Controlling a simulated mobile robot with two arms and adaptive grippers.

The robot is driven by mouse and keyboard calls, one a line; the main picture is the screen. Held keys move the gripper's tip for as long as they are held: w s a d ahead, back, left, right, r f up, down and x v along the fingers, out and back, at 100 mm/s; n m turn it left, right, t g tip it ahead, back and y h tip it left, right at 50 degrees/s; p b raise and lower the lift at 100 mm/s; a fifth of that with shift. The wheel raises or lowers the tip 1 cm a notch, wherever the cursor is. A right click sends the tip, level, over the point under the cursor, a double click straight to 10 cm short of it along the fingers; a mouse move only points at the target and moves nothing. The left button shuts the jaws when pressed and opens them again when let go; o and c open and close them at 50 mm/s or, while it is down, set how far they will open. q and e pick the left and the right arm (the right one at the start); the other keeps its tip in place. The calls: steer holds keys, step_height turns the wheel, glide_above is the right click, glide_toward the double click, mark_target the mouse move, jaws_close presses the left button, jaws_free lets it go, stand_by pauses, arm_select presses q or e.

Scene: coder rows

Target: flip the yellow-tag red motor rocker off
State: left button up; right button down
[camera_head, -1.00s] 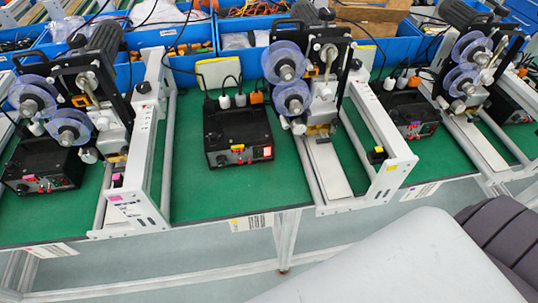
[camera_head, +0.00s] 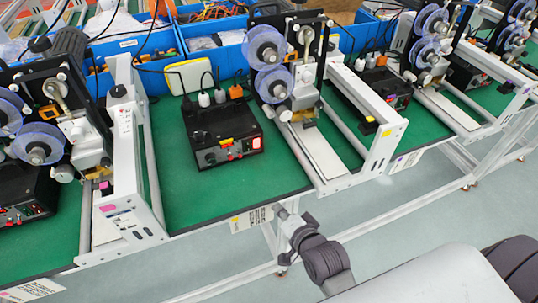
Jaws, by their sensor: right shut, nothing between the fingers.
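A black control box (camera_head: 220,125) with a yellow tag (camera_head: 227,141) stands on the green bench mat, in the middle of the view. A bright red rocker (camera_head: 257,143) sits at the right end of its front face, with small red knobs to its left. Whether the rocker is tipped on or off is too small to tell. My right gripper (camera_head: 282,211) is shut and empty, at the bench's front edge, below and a little right of the box. It is apart from the rocker. My left gripper is not in view.
A coder machine with blue reels (camera_head: 270,65) and a white frame (camera_head: 385,140) stands right of the box. Another white frame (camera_head: 125,150) stands left. More control boxes, one with a pink tag, are further along. Green mat (camera_head: 185,195) before the box is clear.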

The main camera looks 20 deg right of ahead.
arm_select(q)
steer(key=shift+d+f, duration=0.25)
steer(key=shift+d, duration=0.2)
arm_select(e)
step_height(320, 180, up, 8)
steer(key=w+d+m+t, duration=0.1)
steer(key=w+m+t, duration=0.1)
steer(key=m, duration=0.3)
steer(key=shift+w+m+t+h, duration=0.2)
steer(key=shift+m+t+h, duration=0.15)
steer(key=shift+t, duration=0.45)
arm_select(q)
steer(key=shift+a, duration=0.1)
arm_select(e)
steer(key=shift+f, duration=0.15)
arm_select(q)
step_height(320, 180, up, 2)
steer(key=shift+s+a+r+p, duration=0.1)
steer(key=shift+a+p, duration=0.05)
steer(key=shift+p, duration=0.8)
arm_select(e)
glide_toward(257, 143)
steer(key=w, duration=0.4)
steer(key=w+f, duration=0.1)
steer(key=w, duration=0.2)
steer(key=shift+f, duration=0.1)
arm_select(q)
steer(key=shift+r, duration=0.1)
